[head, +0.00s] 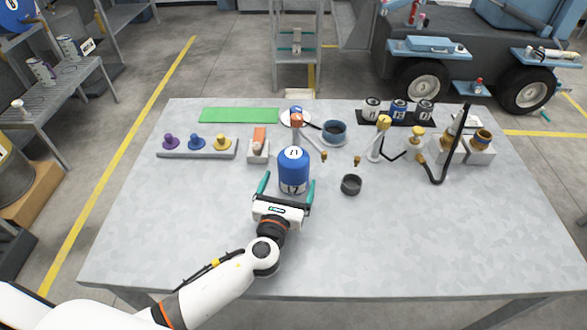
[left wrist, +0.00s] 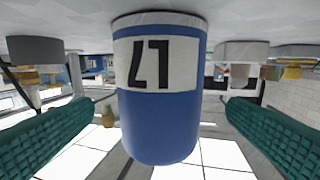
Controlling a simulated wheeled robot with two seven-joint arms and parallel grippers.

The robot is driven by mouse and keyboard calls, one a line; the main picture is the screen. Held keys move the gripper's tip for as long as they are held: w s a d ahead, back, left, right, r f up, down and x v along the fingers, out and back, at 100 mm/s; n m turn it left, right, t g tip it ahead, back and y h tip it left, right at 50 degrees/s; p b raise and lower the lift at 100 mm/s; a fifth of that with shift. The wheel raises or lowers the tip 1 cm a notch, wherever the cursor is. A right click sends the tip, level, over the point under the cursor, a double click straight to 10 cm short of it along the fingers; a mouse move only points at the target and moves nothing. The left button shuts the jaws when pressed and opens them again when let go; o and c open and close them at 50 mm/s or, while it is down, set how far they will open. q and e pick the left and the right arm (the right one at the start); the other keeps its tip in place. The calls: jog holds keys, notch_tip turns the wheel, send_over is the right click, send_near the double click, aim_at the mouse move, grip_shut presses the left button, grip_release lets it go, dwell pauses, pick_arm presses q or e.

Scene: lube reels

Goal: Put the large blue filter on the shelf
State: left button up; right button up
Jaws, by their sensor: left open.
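My left gripper (head: 288,184) is open at the filter's near side, one teal finger on each side. The left wrist view shows gaps between the filter and both fingers. Metal shelves (head: 70,82) stand at the left, and a grey shelf stand (head: 297,70) stands behind the table; I cannot tell which the task means. My right gripper is out of view.
A dark cup (head: 351,185) stands right of the filter. Behind are an orange-topped block (head: 258,145), a blue-rimmed bowl (head: 334,132) and a rack of coloured knobs (head: 197,150). Small filters stand on a dark tray (head: 382,119). The table's front is mostly clear.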

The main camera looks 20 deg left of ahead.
pick_arm(q)
jog(key=shift+w+a+p, duration=0.2)
jog(key=shift+w+p, duration=0.15)
jog(key=shift+w, duration=2.35)
